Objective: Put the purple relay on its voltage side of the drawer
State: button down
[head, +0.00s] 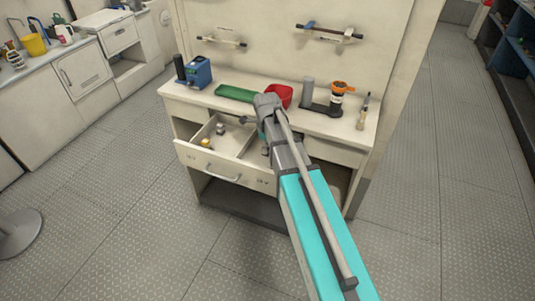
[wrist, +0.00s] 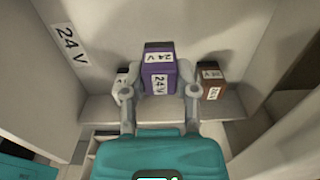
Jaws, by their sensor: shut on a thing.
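The purple relay (wrist: 159,72), a block with white "24 V" labels, sits between the two fingertips of my gripper (wrist: 158,94), which is shut on it. Behind it are a pale relay (wrist: 121,82) on the left and a brown relay (wrist: 210,82) on the right; the brown one also has "24 V" labels. A pale wall with a large "24 V" label (wrist: 70,45) stands on the left. In the head view the drawer (head: 222,169) is open, with a divider and a small label at each end of its front. My arm hides the purple relay and part of the drawer there.
On the worktop (head: 220,101) are a blue device (head: 196,73), a green tray (head: 236,93), a red bin (head: 281,95) and a dark stand with an orange-topped jar (head: 338,93). A grey item (head: 220,129) and a yellow item (head: 206,142) lie in the drawer's left part.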

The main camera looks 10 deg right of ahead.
jog(key=shift+f+b, duration=0.9)
jog(key=shift+f, duration=0.3)
jog(key=shift+f, duration=0.2)
jog(key=shift+c, duration=1.9)
grip_release()
jog(key=shift+r, duration=0.1)
jog(key=shift+r, duration=0.15)
notch_tip(320, 180, up, 12)
jog(key=p, duration=1.2)
jog(key=shift+s, duration=0.15)
